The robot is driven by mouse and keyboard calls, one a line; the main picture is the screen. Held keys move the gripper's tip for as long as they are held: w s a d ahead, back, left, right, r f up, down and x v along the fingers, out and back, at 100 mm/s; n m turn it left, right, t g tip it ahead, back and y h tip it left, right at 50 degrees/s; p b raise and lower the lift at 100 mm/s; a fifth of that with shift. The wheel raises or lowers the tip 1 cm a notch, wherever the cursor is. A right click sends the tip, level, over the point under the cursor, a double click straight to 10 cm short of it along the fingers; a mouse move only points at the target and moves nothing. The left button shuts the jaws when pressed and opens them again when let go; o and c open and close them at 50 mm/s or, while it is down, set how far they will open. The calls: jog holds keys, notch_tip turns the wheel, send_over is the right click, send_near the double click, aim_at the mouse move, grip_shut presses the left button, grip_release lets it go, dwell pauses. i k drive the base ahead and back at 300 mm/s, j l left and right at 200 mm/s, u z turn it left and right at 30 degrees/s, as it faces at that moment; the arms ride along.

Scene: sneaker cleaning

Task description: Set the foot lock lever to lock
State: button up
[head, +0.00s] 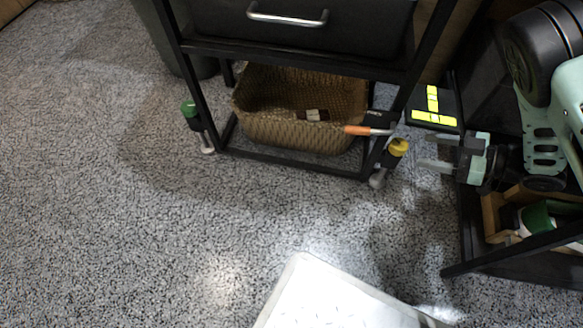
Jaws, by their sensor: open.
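The foot lock lever (368,131) is a silver bar with an orange tip. It lies roughly level, tip to the left, beside a small black block on the right front leg of a black cart (300,165). The lettering on the block is too small to read. My gripper (426,151) is to the right of the lever, its two fingers open and pointing left. It appears empty and apart from the lever.
A woven basket (300,110) sits on the cart's low shelf, under a black drawer (285,20). A black panel with yellow strips (433,104) is just above my gripper. Open speckled floor (110,220) lies left and in front.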

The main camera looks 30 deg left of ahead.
aim_at(349, 129)
jog(key=k+j, duration=0.15)
jog(key=k+j+z, duration=0.1)
jog(key=j, duration=0.3)
jog(key=k+j+z, duration=0.15)
jog(key=j, duration=0.3)
jog(key=k+j+z, duration=0.15)
jog(key=j, duration=0.3)
jog(key=k+j+z, duration=0.1)
jog(key=j, duration=0.3)
jog(key=k+j+z, duration=0.15)
jog(key=k+j, duration=0.15)
jog(key=j, duration=0.1)
